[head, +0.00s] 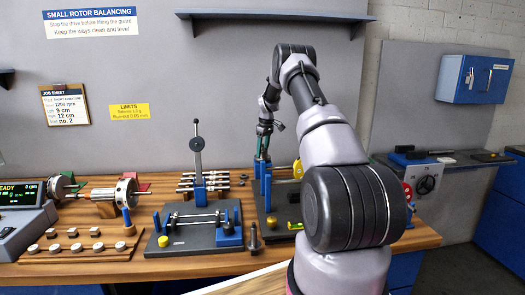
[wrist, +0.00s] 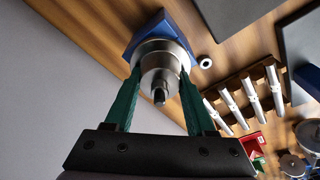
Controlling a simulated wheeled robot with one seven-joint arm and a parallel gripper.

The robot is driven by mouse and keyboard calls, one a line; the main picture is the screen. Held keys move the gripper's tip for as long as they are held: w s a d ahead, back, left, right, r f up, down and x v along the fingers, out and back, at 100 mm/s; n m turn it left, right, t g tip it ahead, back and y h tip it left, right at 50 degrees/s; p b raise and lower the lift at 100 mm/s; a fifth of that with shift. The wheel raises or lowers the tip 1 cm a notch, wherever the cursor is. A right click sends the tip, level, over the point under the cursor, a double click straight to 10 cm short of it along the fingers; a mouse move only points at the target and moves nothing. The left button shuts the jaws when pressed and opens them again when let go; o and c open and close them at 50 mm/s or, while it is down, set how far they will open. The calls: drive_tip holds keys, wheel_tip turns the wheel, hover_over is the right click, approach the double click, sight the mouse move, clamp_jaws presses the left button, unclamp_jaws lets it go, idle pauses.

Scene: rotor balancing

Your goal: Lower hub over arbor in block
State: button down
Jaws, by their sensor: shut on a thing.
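My gripper (wrist: 160,72) has its two green fingers shut on the sides of a round, stepped silver metal hub (wrist: 165,50) in the wrist view. A narrow pin (wrist: 159,97), which looks like the arbor's end, shows at the hub's middle and points toward the palm. A blue block (wrist: 136,38) lies directly behind the hub. I cannot tell whether the hub touches the block. In the head view my gripper (head: 263,147) points down at the back of the bench, and the hub and block are not clearly seen there.
Several silver shafts lie on a rack (wrist: 243,78) beside the block, and a small ring (wrist: 206,63) lies on the wood. A stand (head: 190,240) with blue posts is in front, with a dark upright part (head: 253,240) to its right. A row of weights (head: 80,246) is at left.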

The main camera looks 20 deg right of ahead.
drive_tip(key=shift+c, duration=0.8)
unclamp_jaws()
drive_tip(key=shift+c, duration=0.4)
drive_tip(key=shift+r, duration=0.1)
drive_tip(key=shift+r, duration=4.9)
drive_tip(key=shift+r, duration=0.1)
